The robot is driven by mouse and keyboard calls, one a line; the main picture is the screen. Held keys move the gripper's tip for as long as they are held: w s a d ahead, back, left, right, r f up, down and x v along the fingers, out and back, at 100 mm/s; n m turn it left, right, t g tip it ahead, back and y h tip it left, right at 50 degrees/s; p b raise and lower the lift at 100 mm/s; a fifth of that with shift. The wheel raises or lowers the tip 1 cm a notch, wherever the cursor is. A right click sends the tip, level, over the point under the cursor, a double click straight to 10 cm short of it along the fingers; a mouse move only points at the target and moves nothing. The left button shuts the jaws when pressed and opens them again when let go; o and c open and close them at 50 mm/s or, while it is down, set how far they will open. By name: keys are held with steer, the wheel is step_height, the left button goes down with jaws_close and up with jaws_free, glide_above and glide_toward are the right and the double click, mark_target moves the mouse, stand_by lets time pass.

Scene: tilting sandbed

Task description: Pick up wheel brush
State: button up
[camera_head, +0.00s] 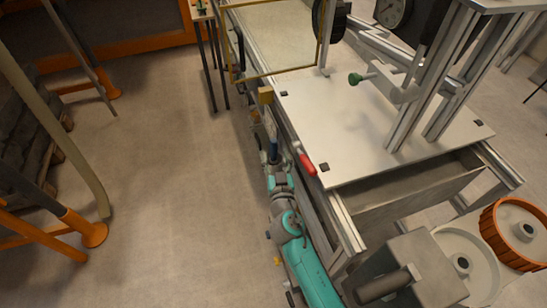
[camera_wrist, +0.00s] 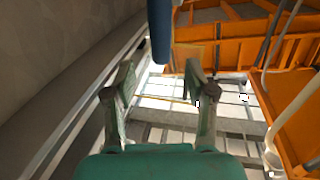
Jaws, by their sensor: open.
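A blue rod-like handle (camera_wrist: 160,32) hangs in from the top of the wrist view, just beyond and between my fingertips. It may be the wheel brush; no bristles show and its upper part is cut off by the frame. My gripper (camera_wrist: 160,75) is open, with a teal finger on each side and nothing between them.
The sandbed bench (camera_head: 335,120) with a white top runs close along my arm's right. A red handle (camera_head: 305,163) and a yellow block (camera_head: 265,95) are at its edge. An open drawer-like trough (camera_head: 405,192) is nearer. The floor (camera_head: 170,180) to the left is clear.

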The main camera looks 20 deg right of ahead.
mark_target(274, 147)
steer(key=shift+w+d+f, duration=0.1)
steer(key=shift+w+d, duration=0.1)
steer(key=shift+w, duration=0.85)
steer(key=shift+w+d, duration=0.15)
steer(key=shift+w, duration=0.85)
steer(key=shift+w+d+f, duration=0.1)
steer(key=shift+w+d, duration=0.1)
steer(key=shift+w, duration=0.85)
jaws_close()
